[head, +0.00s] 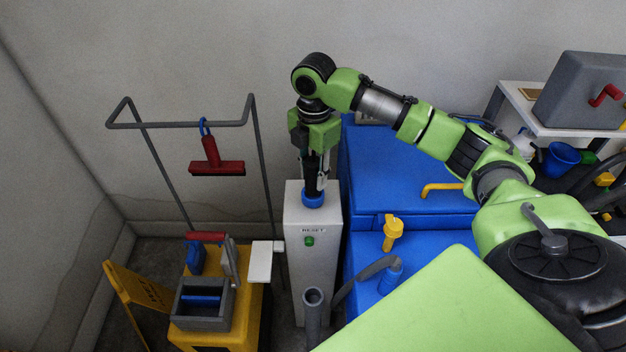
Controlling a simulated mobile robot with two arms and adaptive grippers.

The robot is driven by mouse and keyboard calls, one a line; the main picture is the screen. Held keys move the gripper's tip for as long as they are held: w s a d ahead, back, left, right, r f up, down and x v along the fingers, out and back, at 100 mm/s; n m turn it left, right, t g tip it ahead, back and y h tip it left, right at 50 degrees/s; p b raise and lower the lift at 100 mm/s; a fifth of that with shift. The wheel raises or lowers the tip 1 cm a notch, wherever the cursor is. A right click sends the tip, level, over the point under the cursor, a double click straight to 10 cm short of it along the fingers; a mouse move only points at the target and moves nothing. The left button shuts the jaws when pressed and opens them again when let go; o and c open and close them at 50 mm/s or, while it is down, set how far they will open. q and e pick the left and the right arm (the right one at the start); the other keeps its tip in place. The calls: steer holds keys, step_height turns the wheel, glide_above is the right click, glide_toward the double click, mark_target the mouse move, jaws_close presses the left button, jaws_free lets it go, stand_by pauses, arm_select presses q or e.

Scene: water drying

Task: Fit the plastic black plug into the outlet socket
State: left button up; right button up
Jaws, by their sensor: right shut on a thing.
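My right gripper (315,185) comes down from above over a white post (309,262) and points straight down. It is shut on a dark, upright piece that looks like the black plug (312,178), mostly hidden between the fingers. A blue ring (313,200) sits on top of the post, directly under the fingertips; it may be the outlet socket or its collar. The plug's lower end is hidden at the ring, so I cannot tell whether it is inside. My left gripper is not in view.
The post bears a RESET label and a green button (309,241). A blue cabinet (400,170) stands close on its right. Left are a grey frame with a hanging red squeegee (217,167) and a yellow stand (214,335) holding a grey tray (204,315).

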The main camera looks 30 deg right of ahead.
steer(key=w+f, duration=0.1)
steer(key=w+d+f, duration=0.1)
steer(key=f, duration=0.1)
steer(key=w+f+p, duration=0.1)
steer(key=shift+d+f, duration=0.35)
steer(key=shift+d, duration=0.05)
step_height(320, 180, down, 3)
steer(key=shift+w+d+f+p, duration=0.1)
steer(key=shift+w+f+p, duration=0.1)
steer(key=shift+p, duration=0.2)
steer(key=shift+s+f, duration=0.4)
steer(key=shift+f, duration=0.2)
steer(key=o, duration=1.1)
steer(key=shift+f, duration=0.15)
steer(key=shift+w+f, duration=0.1)
steer(key=shift+f, duration=0.05)
steer(key=shift+r, duration=0.2)
